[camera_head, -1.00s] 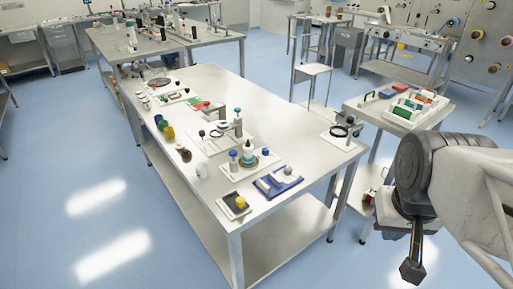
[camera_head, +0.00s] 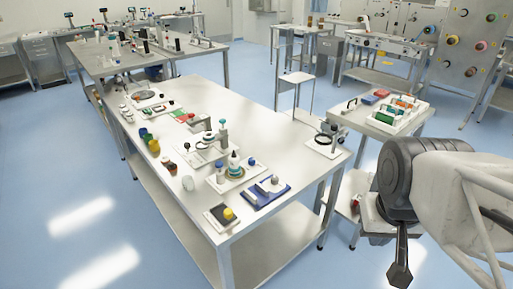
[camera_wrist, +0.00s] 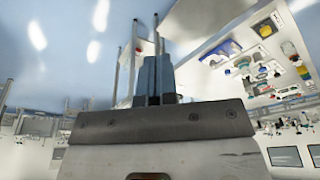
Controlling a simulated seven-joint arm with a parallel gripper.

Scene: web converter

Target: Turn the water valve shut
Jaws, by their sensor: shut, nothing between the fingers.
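I cannot pick out the water valve for certain; the small fittings on the table are too small to tell. A post with a teal top (camera_head: 223,137) stands on a white plate on the long metal table (camera_head: 262,120). My gripper (camera_head: 400,274) hangs at the lower right of the head view, well right of that table and pointing down. In the wrist view its blue-grey fingers (camera_wrist: 153,80) are together, with nothing held. In that view the table and its small items show tilted at the upper right, apart from the fingers.
A side table (camera_head: 385,122) with a tray of coloured items stands beyond my arm. Blue floor (camera_head: 80,185) is open at the left.

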